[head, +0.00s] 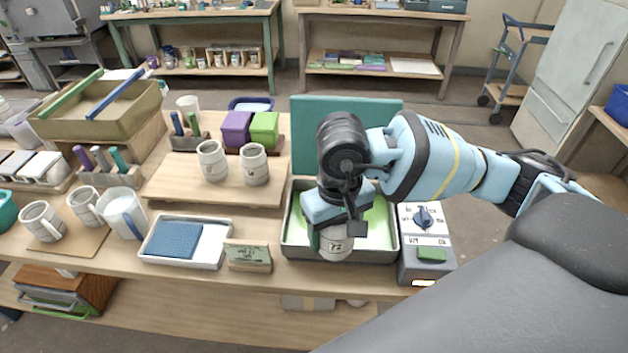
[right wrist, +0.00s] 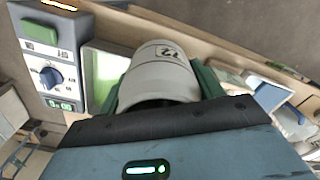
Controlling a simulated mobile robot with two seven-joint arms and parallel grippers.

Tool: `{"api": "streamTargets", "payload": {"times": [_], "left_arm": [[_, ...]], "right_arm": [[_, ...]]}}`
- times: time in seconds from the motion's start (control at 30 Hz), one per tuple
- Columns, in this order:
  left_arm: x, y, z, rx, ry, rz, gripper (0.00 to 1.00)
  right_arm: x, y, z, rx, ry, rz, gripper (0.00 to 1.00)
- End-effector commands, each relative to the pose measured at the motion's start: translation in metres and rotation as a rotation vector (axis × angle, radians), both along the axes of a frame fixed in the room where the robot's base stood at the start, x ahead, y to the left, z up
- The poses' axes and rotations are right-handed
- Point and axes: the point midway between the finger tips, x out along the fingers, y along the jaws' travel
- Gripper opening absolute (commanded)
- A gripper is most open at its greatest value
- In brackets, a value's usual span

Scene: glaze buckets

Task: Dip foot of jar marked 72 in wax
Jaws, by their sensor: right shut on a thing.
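The jar marked 72 (head: 336,246) is pale grey-white with a dark number on its side. My right gripper (head: 335,222) is shut on it from above. In the right wrist view the jar (right wrist: 160,72) shows between the fingers with its number visible. The jar appears over the front part of a dark-rimmed pan (head: 289,243) holding a pale green surface, which I take for the wax. The jar's foot is hard to see, so I cannot tell whether it touches the wax. My left gripper is not in view.
A control box (head: 425,262) with a blue dial and green button stands right of the pan; a teal panel (head: 345,110) stands behind it. Left are a small sign block (head: 248,258), a white tray (head: 215,262) with a blue sponge, and two jars on a wooden board (head: 185,190).

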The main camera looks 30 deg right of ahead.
Motion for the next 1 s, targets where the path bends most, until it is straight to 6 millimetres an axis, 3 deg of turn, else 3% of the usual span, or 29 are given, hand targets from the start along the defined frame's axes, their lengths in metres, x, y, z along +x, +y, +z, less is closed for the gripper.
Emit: {"api": "streamTargets", "payload": {"times": [0.17, 0.4, 0.6, 0.77, 1.0], "left_arm": [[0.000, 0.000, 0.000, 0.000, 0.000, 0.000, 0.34], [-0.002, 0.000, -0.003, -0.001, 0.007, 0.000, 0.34], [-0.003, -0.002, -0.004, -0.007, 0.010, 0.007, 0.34], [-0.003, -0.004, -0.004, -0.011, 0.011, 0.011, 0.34], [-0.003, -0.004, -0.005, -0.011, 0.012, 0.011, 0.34]], "right_arm": [[0.009, -0.005, 0.000, -0.001, -0.001, -0.072, 0.34], [0.060, -0.041, -0.003, -0.004, 0.001, -0.577, 0.34], [0.093, -0.072, -0.004, -0.002, -0.001, -0.954, 0.34], [0.102, -0.082, -0.004, 0.002, -0.002, -1.072, 0.34], [0.102, -0.082, -0.005, 0.002, -0.002, -1.078, 0.34]]}}
